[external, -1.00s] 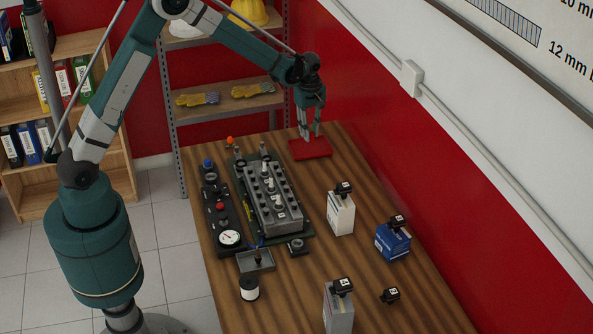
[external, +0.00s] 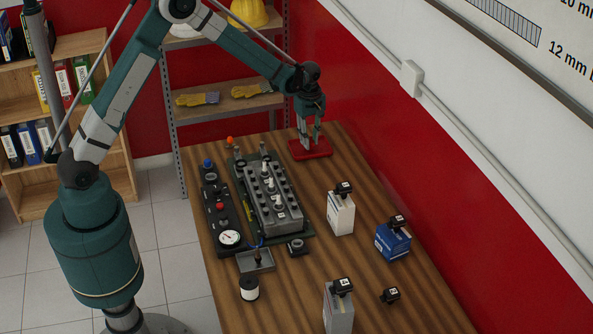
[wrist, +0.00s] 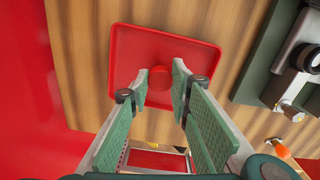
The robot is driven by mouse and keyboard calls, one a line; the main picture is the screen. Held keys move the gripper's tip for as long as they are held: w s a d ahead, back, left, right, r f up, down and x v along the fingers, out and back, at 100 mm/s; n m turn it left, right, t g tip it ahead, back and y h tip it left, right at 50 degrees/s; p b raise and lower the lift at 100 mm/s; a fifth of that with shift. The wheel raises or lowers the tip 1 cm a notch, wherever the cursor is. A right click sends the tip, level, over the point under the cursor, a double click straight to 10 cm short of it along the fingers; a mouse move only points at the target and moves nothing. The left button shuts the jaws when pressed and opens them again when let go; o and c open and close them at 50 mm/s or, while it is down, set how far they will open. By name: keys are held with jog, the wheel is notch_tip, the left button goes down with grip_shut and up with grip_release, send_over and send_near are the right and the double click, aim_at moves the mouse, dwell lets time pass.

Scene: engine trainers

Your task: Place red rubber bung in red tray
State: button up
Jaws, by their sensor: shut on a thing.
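The red tray (external: 325,153) lies flat at the far end of the wooden table, close to the red wall. In the wrist view the red tray (wrist: 124,50) shows its raised rim. The red rubber bung (wrist: 160,77) shows as a small round red shape between my fingertips, over the tray's floor. My gripper (external: 310,146) points down at the tray and is shut on the bung; its fingers also show in the wrist view (wrist: 161,72). I cannot tell whether the bung touches the tray floor. The bung is hidden in the external view.
An engine trainer (external: 271,197) stands left of the tray, with a control panel (external: 222,212) beside it. White (external: 341,214) and blue (external: 393,241) boxes stand nearer on the right. A small orange-topped part (external: 230,142) is at the far left edge.

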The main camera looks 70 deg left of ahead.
jog(key=shift+f, duration=0.15)
jog(key=o, duration=0.8)
jog(key=shift+r, duration=0.25)
notch_tip(320, 180, up, 12)
jog(key=shift+s+f, duration=0.1)
jog(key=shift+s, duration=0.05)
dwell(0.6)
